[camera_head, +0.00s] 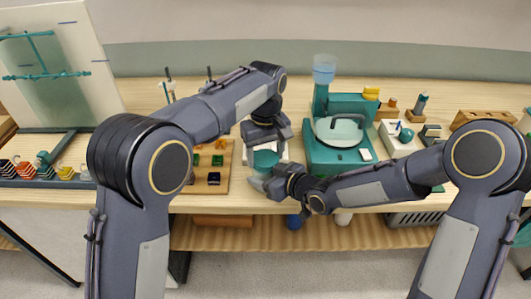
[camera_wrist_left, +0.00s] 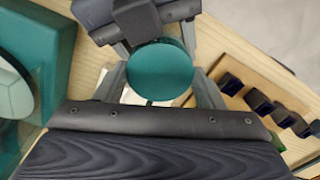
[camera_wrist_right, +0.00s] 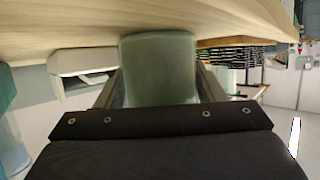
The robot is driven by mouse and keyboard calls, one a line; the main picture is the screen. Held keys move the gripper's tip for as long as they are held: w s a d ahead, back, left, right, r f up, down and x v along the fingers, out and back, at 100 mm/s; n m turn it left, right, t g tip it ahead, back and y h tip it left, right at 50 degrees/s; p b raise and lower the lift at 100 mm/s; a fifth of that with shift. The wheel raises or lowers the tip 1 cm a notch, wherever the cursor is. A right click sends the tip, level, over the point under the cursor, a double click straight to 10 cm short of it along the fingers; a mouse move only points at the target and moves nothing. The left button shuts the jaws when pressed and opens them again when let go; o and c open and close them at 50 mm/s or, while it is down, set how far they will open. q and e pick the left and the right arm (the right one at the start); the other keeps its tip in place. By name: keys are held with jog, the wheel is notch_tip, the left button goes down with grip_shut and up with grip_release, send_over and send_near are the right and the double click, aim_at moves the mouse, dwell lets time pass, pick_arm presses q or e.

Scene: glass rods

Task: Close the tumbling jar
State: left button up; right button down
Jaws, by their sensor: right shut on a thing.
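The tumbling jar (camera_wrist_right: 158,68) is a cloudy green glass cylinder, seen from the side between the fingers of my right gripper (camera_wrist_right: 160,90) in the right wrist view. My right gripper is shut on the jar's body. A round teal lid (camera_wrist_left: 160,70) shows from above in the left wrist view and in the head view (camera_head: 265,159), over the jar's place. Whether it is fully seated is hidden. My left gripper (camera_wrist_left: 162,92) is above, pointing down, its fingers spread on either side of the lid.
A wooden board (camera_head: 228,183) with small coloured pieces lies to the left. A teal machine with a round clear cover (camera_head: 339,131) stands close on the right. The table's front edge is just below the right gripper.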

pick_arm(q)
jog(key=shift+c, duration=0.8)
jog(key=m, duration=0.3)
jog(key=shift+m, duration=0.3)
jog(key=o, duration=1.1)
jog(key=shift+c, duration=0.2)
jog(key=shift+r, duration=2.25)
jog(key=shift+c, duration=0.2)
